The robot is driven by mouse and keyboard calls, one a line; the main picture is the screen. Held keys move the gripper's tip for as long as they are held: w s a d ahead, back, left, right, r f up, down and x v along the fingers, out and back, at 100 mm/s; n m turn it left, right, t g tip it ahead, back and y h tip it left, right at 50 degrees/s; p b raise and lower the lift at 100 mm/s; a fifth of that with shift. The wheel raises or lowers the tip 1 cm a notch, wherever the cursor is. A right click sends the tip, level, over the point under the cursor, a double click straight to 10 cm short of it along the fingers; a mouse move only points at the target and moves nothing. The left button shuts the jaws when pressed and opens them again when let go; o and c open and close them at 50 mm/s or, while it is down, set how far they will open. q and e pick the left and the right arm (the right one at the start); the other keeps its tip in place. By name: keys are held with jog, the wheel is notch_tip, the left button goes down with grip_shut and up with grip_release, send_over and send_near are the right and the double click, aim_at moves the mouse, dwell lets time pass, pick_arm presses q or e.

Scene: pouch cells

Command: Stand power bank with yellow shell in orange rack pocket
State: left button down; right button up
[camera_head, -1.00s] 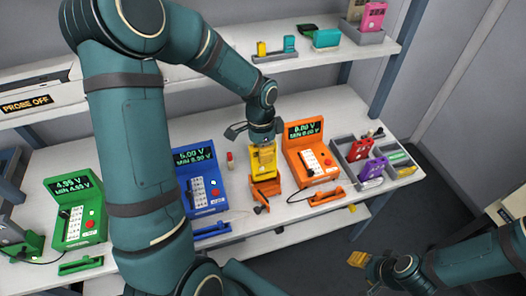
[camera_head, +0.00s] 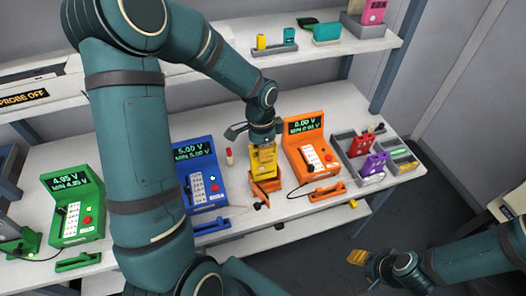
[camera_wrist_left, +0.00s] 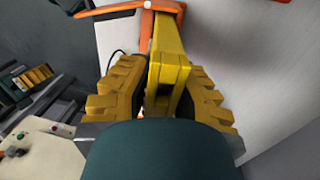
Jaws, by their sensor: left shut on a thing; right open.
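The yellow power bank (camera_head: 262,163) is upright at the orange rack (camera_head: 266,187), between the blue and orange testers. My left gripper (camera_head: 263,146) is above it and shut on it. In the left wrist view, the yellow power bank (camera_wrist_left: 168,55) is between the two yellow jaw pads of my left gripper (camera_wrist_left: 163,90). The orange rack (camera_wrist_left: 150,14) shows around its far end. I cannot tell how deep the power bank sits in the pocket. My right gripper (camera_head: 362,260) is open and empty, low at the right, away from the bench.
The orange tester (camera_head: 314,157) stands right of the rack and the blue tester (camera_head: 203,185) left. A green tester (camera_head: 78,212) is farther left. A grey tray (camera_head: 352,163) holds coloured packs at the right. A shelf (camera_head: 350,52) runs above the bench.

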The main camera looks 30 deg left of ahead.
pick_arm(q)
jog(key=shift+s+d+f+b, duration=0.1)
jog(key=shift+f+b, duration=0.5)
jog(key=shift+f, duration=0.25)
jog(key=c, duration=0.9)
grip_release()
jog(key=shift+c, duration=0.2)
jog(key=shift+r, duration=0.1)
jog(key=r, duration=0.4)
jog(key=a+r, duration=0.1)
jog(key=r, duration=0.3)
jog(key=w+r, duration=0.1)
jog(key=r, duration=0.2)
jog(key=shift+a+r, duration=0.15)
jog(key=shift+r, duration=0.25)
